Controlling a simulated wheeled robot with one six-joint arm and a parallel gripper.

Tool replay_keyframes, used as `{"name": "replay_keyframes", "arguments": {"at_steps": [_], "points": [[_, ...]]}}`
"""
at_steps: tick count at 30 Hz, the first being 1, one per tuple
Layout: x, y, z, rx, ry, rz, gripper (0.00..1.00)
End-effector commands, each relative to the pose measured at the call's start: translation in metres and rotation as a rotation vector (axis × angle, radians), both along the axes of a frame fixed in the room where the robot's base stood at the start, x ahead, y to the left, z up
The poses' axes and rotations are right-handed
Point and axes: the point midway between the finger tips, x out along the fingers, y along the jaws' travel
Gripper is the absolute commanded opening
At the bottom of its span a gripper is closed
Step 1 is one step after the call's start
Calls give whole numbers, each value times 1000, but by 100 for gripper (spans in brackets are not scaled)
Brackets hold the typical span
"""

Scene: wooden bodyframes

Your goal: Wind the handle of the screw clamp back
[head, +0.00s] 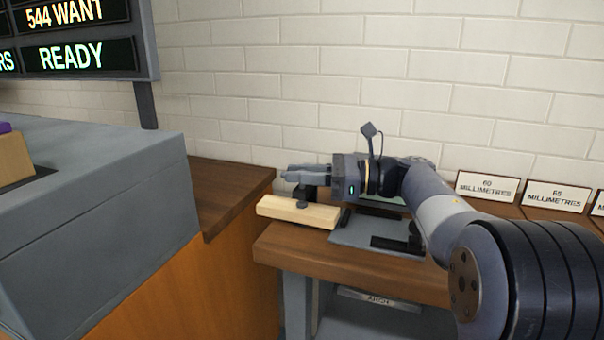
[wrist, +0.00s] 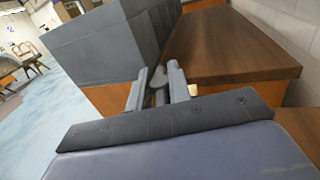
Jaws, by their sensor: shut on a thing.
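A pale wooden beam (head: 285,210) lies on the brown bench, its left end sticking out past the bench edge. A dark part of the screw clamp (head: 303,197) shows above the beam, under my gripper (head: 292,173). My gripper reaches in from the right, level, with its fingers pointing left. In the wrist view, a grey knobbed piece, the clamp's handle (wrist: 158,83), sits between the two fingers of my gripper (wrist: 159,74), which is shut on it. My gripper hides most of the clamp and its screw in the head view.
The bench (head: 275,246) carries a grey plate (head: 352,232) with dark stops. Signs reading 60 and 65 millimetres (head: 487,187) stand at the right by the brick wall. A large grey cabinet (head: 110,200) and a second brown counter (head: 225,185) stand at the left.

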Motion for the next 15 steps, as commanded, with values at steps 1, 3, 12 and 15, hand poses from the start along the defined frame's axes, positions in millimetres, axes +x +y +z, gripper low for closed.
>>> {"name": "replay_keyframes", "arguments": {"at_steps": [1,3,12,15], "points": [[0,0,0,-1,0,1,0],[0,0,0,-1,0,0,0],[0,0,0,-1,0,-1,38],[0,0,0,-1,0,-1,39]]}}
